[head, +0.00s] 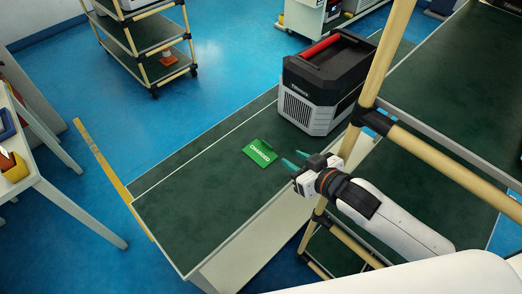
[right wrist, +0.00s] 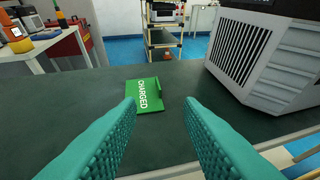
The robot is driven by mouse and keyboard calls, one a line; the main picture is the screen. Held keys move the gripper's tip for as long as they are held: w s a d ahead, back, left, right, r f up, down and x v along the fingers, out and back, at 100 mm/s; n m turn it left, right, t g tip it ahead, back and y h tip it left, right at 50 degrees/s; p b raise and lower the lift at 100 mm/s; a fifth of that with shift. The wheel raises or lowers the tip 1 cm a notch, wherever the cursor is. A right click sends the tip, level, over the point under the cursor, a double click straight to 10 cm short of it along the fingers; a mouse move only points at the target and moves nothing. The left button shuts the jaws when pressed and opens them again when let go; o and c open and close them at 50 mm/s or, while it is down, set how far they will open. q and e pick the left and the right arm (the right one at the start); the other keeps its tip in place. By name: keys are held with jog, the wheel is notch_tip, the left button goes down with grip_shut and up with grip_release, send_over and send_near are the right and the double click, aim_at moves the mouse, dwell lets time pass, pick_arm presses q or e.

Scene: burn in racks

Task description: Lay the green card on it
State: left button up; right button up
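The green card (head: 260,152), marked CHARGED in white, lies on the dark green shelf top (head: 190,215). It also shows in the right wrist view (right wrist: 144,97), ahead of the fingertips, with a raised lip on its right side. My right gripper (head: 293,163) is open and empty, just right of the card and apart from it. Its two teal fingers (right wrist: 160,115) spread wide in the wrist view. A black and grey power unit (head: 318,85) with a red handle stands on the same surface, behind and right of the card. My left gripper is not in view.
A tan rack post (head: 380,65) and rail (head: 440,148) stand right of the power unit, close to my right arm. A shelved cart (head: 150,45) stands at the back left. A white table (head: 45,150) is at the left. The shelf left of the card is clear.

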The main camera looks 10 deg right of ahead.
aim_at(269, 145)
jog(key=p+x, duration=0.1)
jog(key=x, duration=1)
jog(key=shift+w+a+f, duration=0.15)
jog(key=shift+w+a, duration=0.05)
jog(key=shift+a, duration=0.05)
grip_shut()
